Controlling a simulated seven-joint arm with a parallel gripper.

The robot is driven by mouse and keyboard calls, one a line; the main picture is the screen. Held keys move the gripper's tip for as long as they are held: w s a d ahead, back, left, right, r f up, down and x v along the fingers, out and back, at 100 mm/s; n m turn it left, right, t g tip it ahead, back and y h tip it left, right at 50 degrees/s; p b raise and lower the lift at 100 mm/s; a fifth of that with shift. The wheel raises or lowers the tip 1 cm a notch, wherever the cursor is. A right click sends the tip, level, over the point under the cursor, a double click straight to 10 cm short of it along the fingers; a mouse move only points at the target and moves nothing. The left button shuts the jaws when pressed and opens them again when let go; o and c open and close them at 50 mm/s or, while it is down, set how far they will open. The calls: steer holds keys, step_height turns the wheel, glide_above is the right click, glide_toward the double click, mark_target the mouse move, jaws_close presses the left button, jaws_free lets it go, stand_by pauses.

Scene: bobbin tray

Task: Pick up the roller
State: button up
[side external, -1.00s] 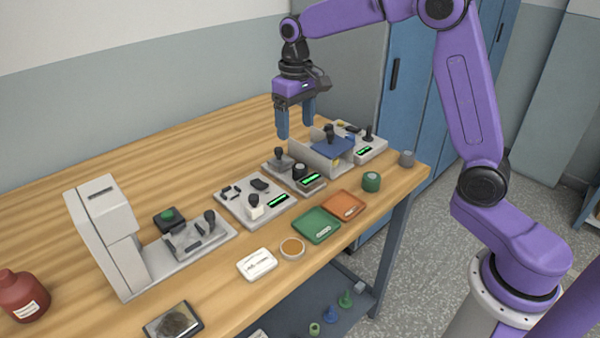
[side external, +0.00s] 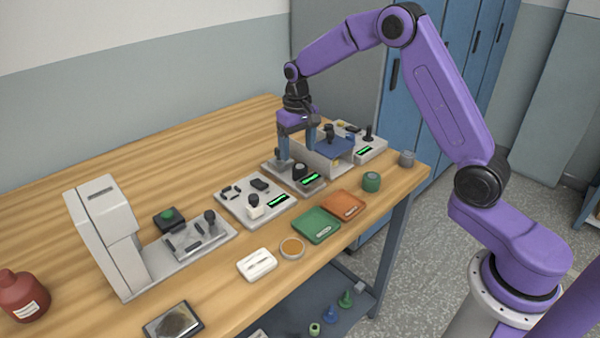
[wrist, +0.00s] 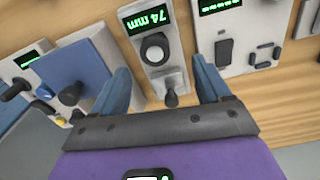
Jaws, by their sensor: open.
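No part is clearly marked as the roller. A round dark piece with a paler face (wrist: 154,48) sits on a small grey gauge (wrist: 173,83) whose green display reads 74 mm; it also shows in the side external view (side external: 299,170). A black knob on a short stem (wrist: 170,99) stands on the gauge nearer my gripper. My gripper (wrist: 160,70) is open and empty, its blue fingers on either side of the gauge. In the side external view my gripper (side external: 297,153) is low over the gauge, and one finger hides the black knob.
A grey fixture with a blue plate (side external: 335,147) stands close to the right of my gripper. A grey panel with a green display (side external: 233,205) lies to the left. Green (side external: 316,226) and orange (side external: 343,204) trays lie in front. The back of the wooden table is clear.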

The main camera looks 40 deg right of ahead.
mark_target(300, 166)
steer(key=shift+s+d+f, duration=0.1)
steer(key=shift+d+f, duration=0.1)
steer(key=shift+f, duration=1.65)
steer(key=shift+d+f, duration=0.15)
steer(key=shift+f, duration=1.7)
steer(key=c, duration=1.2)
steer(key=shift+c, duration=0.2)
steer(key=shift+r, duration=0.1)
